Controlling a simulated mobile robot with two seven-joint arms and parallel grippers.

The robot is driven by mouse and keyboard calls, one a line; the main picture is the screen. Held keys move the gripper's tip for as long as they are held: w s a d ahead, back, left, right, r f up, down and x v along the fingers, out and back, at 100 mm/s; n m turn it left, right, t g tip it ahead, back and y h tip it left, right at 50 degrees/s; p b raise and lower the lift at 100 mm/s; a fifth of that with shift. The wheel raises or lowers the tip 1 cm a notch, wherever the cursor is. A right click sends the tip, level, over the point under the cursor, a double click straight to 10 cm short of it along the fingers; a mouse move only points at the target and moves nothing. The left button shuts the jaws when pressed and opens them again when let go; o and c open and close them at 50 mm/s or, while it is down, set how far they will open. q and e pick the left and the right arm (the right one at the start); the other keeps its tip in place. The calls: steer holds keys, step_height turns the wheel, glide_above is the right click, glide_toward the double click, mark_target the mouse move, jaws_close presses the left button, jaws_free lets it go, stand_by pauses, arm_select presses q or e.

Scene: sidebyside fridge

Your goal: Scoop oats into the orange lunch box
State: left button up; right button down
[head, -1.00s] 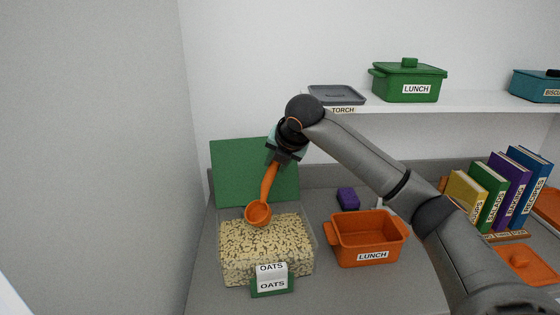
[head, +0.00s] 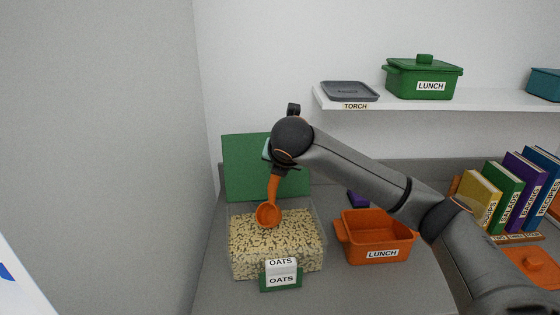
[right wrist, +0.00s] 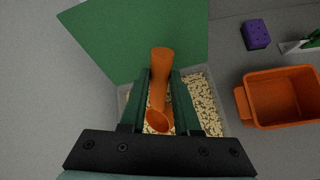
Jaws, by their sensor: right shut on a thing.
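My right gripper (right wrist: 161,98) is shut on the handle of an orange scoop (head: 273,190). The scoop's bowl hangs down at the oats' surface, toward the back of the clear bin; I cannot tell whether it touches them. The oats bin (head: 322,262) is full of pale oats and has OATS labels at its front. The orange lunch box (head: 380,250), labelled LUNCH, stands open to the right of the bin. It also shows in the right wrist view (right wrist: 284,97), and its visible inside looks empty. My left gripper is not in view.
A green panel (head: 250,165) stands behind the bin. A purple block (head: 357,198) lies behind the lunch box. Several books (head: 508,195) stand at right near an orange lid (head: 535,264). A shelf (head: 420,105) above holds a green LUNCH pot (head: 424,80) and a grey tray (head: 349,91).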

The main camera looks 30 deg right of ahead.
steer(key=shift+f, duration=1.5)
steer(key=shift+s+a+f, duration=0.1)
steer(key=shift+a+f, duration=0.1)
steer(key=shift+f, duration=0.8)
steer(key=shift+a+f, duration=0.15)
steer(key=shift+f, duration=0.8)
stand_by(0.4)
steer(key=shift+r, duration=4.75)
steer(key=shift+d, duration=0.1)
